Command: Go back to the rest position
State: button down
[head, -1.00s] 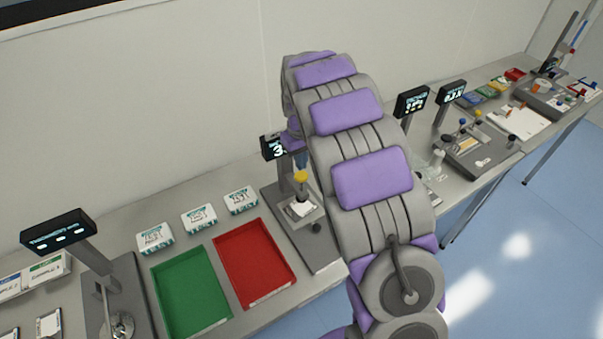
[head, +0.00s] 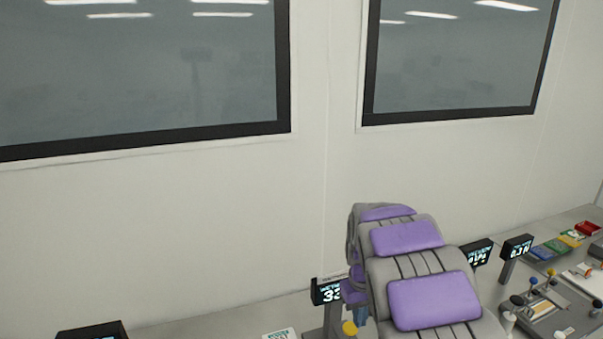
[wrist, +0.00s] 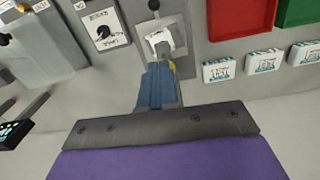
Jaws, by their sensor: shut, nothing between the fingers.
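My gripper (wrist: 158,84) shows in the wrist view as blue fingers, shut with nothing between them. Its tips are close to a yellow knob (wrist: 172,68) and a small white block (wrist: 160,42) on a grey station; I cannot tell whether they touch. In the head view my grey and purple arm reaches over the bench at the lower right and hides most of the gripper. The yellow knob (head: 349,328) shows at the bottom edge there, beside a small display (head: 325,291).
A red tray (wrist: 234,18), a green tray (wrist: 300,12) and several white boxes (wrist: 218,69) lie right of the gripper in the wrist view. A knob panel (wrist: 104,30) is at left. More displays (head: 517,246) and stations line the bench. Behind is a wall with dark windows (head: 455,60).

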jog(key=s+f+m+g+b, duration=0.1)
jog(key=s+b, duration=0.5)
jog(key=s, duration=3.1)
jog(key=shift+s+a+f+m+g+b, duration=0.35)
jog(key=shift+a+f+m, duration=0.1)
jog(key=shift+m, duration=0.45)
